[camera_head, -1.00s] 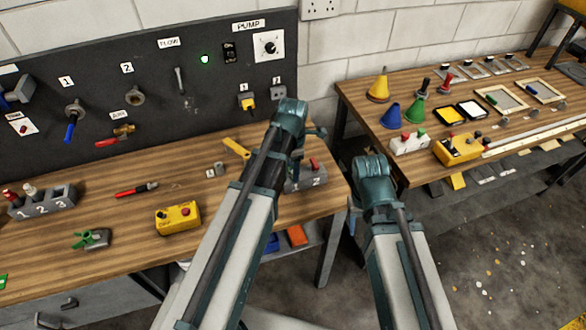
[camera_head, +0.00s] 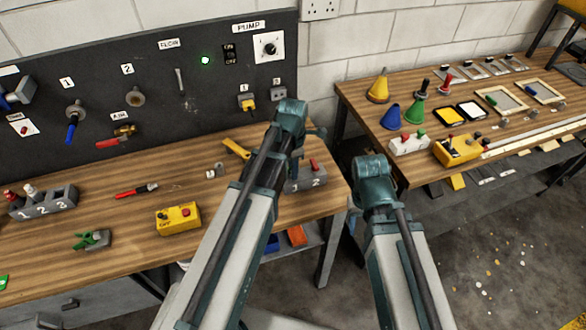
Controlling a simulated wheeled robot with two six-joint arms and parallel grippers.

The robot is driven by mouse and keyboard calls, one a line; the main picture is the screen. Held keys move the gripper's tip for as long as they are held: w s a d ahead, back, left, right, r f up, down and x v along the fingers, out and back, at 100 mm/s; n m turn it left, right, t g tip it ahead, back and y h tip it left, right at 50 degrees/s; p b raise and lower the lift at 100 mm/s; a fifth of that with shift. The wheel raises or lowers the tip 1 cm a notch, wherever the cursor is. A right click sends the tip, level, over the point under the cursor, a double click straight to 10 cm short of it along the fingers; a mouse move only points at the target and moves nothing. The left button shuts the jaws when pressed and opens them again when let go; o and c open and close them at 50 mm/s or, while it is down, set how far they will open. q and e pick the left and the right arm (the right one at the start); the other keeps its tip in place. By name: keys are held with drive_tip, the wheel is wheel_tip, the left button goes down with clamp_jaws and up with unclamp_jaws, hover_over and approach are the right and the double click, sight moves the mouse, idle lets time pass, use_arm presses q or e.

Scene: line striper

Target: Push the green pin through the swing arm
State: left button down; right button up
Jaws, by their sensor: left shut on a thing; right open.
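A grey piece with a green handle (camera_head: 92,240) lies at the left front of the workbench. I cannot tell whether it is the green pin or the swing arm, and I can make out no other sure match. My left gripper (camera_head: 316,136) is over the right part of the workbench, mostly hidden behind its own arm. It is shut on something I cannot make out. My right gripper (camera_head: 352,221) is open, off the bench's right edge by the gap between the tables, and partly hidden by its arm.
On the workbench (camera_head: 110,262) are a yellow button box (camera_head: 178,219), a red screwdriver-like tool (camera_head: 137,191), a numbered grey rack (camera_head: 45,204) and a grey block marked 2 (camera_head: 308,182). A dark panel (camera_head: 215,105) stands behind. The right table (camera_head: 360,100) holds cones and boxes.

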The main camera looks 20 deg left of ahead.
use_arm(q)
drive_tip(key=shift+r+p, duration=0.4)
drive_tip(key=shift+r, duration=0.05)
use_arm(e)
drive_tip(key=shift+r, duration=0.45)
use_arm(q)
drive_tip(key=shift+r+p, duration=3.15)
use_arm(e)
wheel_tip(320, 180, up, 6)
drive_tip(key=shift+r, duration=0.15)
